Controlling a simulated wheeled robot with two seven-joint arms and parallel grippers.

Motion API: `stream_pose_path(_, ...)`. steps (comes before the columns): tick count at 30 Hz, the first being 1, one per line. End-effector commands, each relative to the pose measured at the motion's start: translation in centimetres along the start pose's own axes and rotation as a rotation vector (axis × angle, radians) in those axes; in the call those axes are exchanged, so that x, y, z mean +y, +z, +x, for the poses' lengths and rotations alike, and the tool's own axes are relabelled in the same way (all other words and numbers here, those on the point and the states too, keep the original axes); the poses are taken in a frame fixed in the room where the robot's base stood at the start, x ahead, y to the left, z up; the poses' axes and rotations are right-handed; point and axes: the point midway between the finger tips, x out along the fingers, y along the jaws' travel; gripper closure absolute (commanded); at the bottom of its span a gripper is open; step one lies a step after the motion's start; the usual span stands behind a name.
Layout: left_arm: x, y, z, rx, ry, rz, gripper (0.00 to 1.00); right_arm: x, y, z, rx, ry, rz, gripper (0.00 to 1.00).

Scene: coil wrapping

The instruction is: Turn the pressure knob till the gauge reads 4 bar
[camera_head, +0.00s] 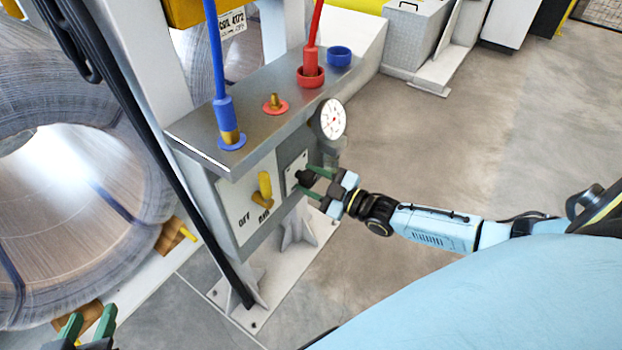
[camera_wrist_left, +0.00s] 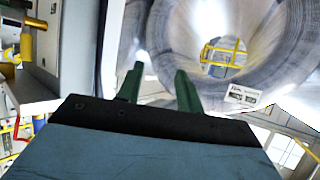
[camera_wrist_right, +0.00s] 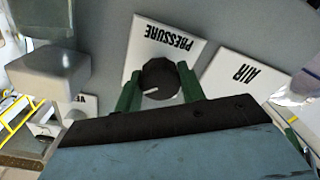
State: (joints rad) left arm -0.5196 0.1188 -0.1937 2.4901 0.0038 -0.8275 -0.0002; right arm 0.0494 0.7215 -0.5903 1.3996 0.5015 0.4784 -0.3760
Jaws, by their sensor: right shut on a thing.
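The black pressure knob (camera_wrist_right: 159,78) sits on a white plate marked PRESSURE (camera_wrist_right: 165,43) in the right wrist view. A pale pointer mark shows on the knob's face. My right gripper (camera_wrist_right: 157,88) is shut on the knob, one green finger on each side; in the head view the gripper (camera_head: 317,183) reaches the knob (camera_head: 304,177) from the right. The round gauge (camera_head: 332,119) is on the panel's right side above; its dial is too small to read. My left gripper (camera_head: 88,325) is open and empty at the lower left; it also shows in the left wrist view (camera_wrist_left: 159,82).
A yellow lever (camera_head: 264,188) stands beside OFF and RUN labels left of the knob. Blue (camera_head: 226,113) and red (camera_head: 311,68) hose connectors stand on the panel's top. Large wire coils (camera_head: 70,180) fill the left. The floor at right is clear.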

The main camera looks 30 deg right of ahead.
Motion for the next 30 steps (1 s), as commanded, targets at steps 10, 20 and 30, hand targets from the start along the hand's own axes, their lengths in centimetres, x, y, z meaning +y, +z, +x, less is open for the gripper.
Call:
stream_pose_path(10,-0.6,3.0,-0.8,-0.177,-0.015,-0.002,0.64,0.0,0.0,0.0,0.009,0.008,0.297,0.83)
stream_pose_path(20,-1.0,5.1,-1.7,-0.304,-0.026,-0.004,0.64,0.0,0.0,0.0,0.019,0.015,0.608,0.83)
stream_pose_path(30,-1.3,6.4,-2.3,-0.379,-0.033,-0.006,0.64,-0.1,0.1,0.0,0.028,0.023,0.933,0.83)
